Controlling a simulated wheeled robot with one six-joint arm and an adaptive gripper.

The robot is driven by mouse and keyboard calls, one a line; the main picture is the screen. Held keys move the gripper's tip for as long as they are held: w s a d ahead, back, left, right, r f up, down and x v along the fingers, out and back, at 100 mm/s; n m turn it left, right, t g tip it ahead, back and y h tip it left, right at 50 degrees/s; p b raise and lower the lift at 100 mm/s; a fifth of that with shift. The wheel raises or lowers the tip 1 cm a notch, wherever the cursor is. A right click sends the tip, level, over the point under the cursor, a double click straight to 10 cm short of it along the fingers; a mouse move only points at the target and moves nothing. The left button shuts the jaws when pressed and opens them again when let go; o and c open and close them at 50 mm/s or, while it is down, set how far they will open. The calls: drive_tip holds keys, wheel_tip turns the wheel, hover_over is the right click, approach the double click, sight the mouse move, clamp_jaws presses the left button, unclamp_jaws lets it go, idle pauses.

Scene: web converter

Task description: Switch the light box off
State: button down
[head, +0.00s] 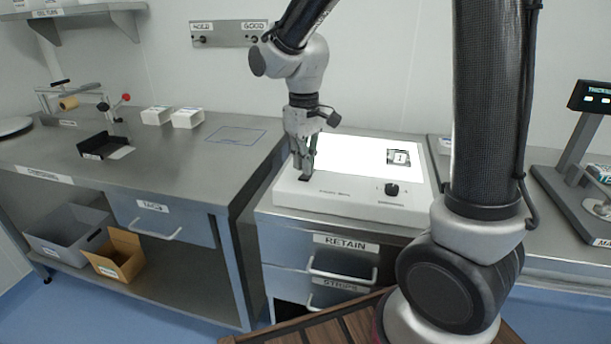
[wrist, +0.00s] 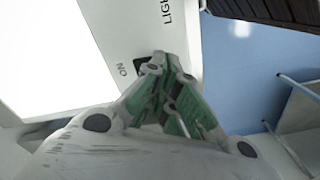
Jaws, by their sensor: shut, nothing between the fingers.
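The light box (head: 355,202) is a white low box on the steel bench, and its top panel (head: 355,155) glows bright white. In the wrist view the lit panel (wrist: 50,50) fills the left side. A small black switch (head: 303,178) sits at the box's front left corner. In the wrist view the switch (wrist: 142,62) shows beside the printed word ON, partly hidden by my fingertips. My gripper (head: 306,171) is shut and empty, pointing down at the switch. In the wrist view its fingertips (wrist: 160,60) are right at the switch; I cannot tell whether they touch it.
A black knob (head: 392,189) is on the box's front right. A small dark-framed piece (head: 399,157) lies on the lit panel. Drawers (head: 345,262) are below. A dark stand (head: 575,190) is on the right. The left bench (head: 190,160) has clear room.

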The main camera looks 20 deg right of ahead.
sight(305, 178)
drive_tip(key=shift+f, duration=1.25)
idle(0.7)
drive_tip(key=shift+r, duration=3.5)
drive_tip(key=shift+s+f, duration=0.1)
drive_tip(key=s+d+r+m+t, duration=0.2)
drive_tip(key=s+d+r, duration=0.1)
drive_tip(key=s+d, duration=0.4)
drive_tip(key=s+d+r+m+t, duration=0.2)
drive_tip(key=s+d+r+m, duration=0.1)
drive_tip(key=s+d, duration=0.5)
drive_tip(key=s, duration=0.3)
drive_tip(key=shift+s+r, duration=0.2)
drive_tip(key=shift+s, duration=0.2)
